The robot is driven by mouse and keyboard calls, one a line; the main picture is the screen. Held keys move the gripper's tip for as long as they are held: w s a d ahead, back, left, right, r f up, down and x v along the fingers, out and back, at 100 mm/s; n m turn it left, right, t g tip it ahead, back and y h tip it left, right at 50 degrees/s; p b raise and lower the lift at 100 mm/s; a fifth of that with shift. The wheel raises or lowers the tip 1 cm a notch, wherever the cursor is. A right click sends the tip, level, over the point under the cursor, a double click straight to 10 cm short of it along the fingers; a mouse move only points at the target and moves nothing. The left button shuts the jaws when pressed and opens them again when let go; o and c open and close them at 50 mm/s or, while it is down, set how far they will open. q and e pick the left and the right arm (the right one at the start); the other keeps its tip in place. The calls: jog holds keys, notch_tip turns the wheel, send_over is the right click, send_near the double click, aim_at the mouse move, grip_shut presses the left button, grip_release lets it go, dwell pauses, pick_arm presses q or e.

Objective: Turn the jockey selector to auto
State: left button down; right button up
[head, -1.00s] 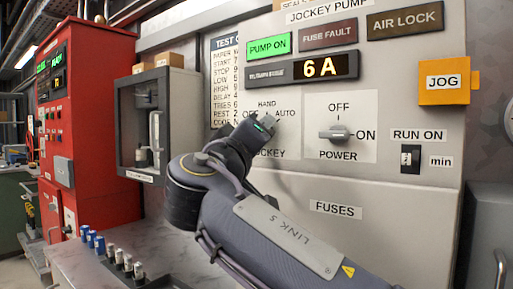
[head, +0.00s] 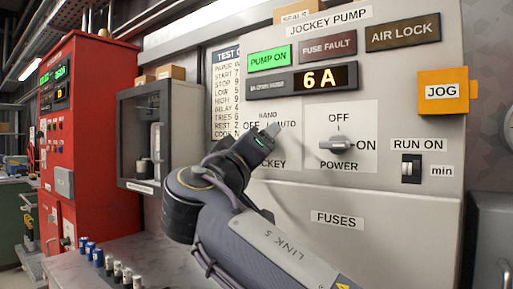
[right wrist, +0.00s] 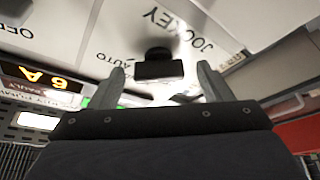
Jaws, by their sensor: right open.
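The jockey selector's white plate (head: 290,152), marked OFF, HAND and AUTO, is on the grey panel in the head view. My right gripper (head: 272,131) is in front of it and hides the knob there. In the right wrist view the dark selector knob (right wrist: 158,68) stands on the plate, between the two fingers in the picture. The right gripper (right wrist: 162,78) is open, with a gap to the knob on each side. Whether the fingertips reach past the knob's face, and which mark it points to, I cannot tell. My left gripper is not in view.
The power switch (head: 342,144) is just right of the selector, with the run-on switch (head: 411,168) and orange JOG box (head: 443,91) beyond. A green PUMP ON lamp (head: 270,58) is lit above. A red cabinet (head: 100,140) and grey glass-fronted box (head: 158,140) stand left.

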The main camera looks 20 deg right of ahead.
jog(key=shift+s, duration=0.1)
jog(key=v, duration=0.7)
jog(key=shift+s+a+f, duration=0.15)
jog(key=shift+s+a, duration=0.05)
jog(key=shift+a, duration=0.05)
